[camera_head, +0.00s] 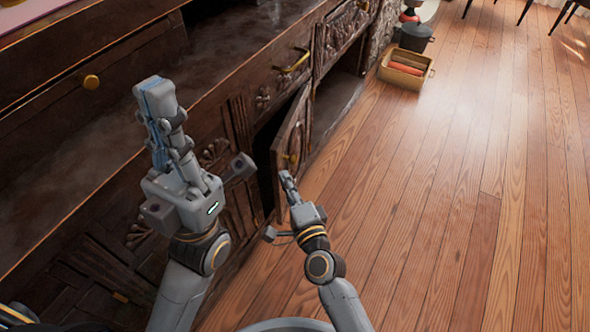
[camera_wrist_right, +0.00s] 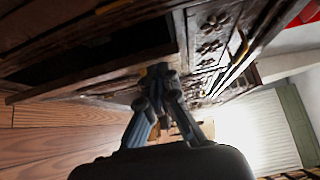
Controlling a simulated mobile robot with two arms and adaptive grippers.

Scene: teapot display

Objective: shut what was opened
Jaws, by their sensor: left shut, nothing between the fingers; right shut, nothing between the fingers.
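A dark carved cabinet door (camera_head: 293,146) with a small brass knob stands ajar, swung out over the floor in the head view. A dark opening (camera_head: 270,135) shows behind it. My right gripper (camera_head: 286,175) is shut and empty, just below the knob and close to the door; whether it touches cannot be told. In the right wrist view its fingers (camera_wrist_right: 158,72) are together, beside a dark cabinet opening (camera_wrist_right: 90,50). My left gripper (camera_head: 152,86) is shut and empty, in front of the cabinet's upper part, clear of the door.
The cabinet has a drawer with a brass handle (camera_head: 294,62) above the door and an open compartment (camera_head: 334,100) to its right. A wooden crate (camera_head: 405,69) and a dark pot (camera_head: 416,37) stand on the floor farther back. The wooden floor (camera_head: 450,190) at right is clear.

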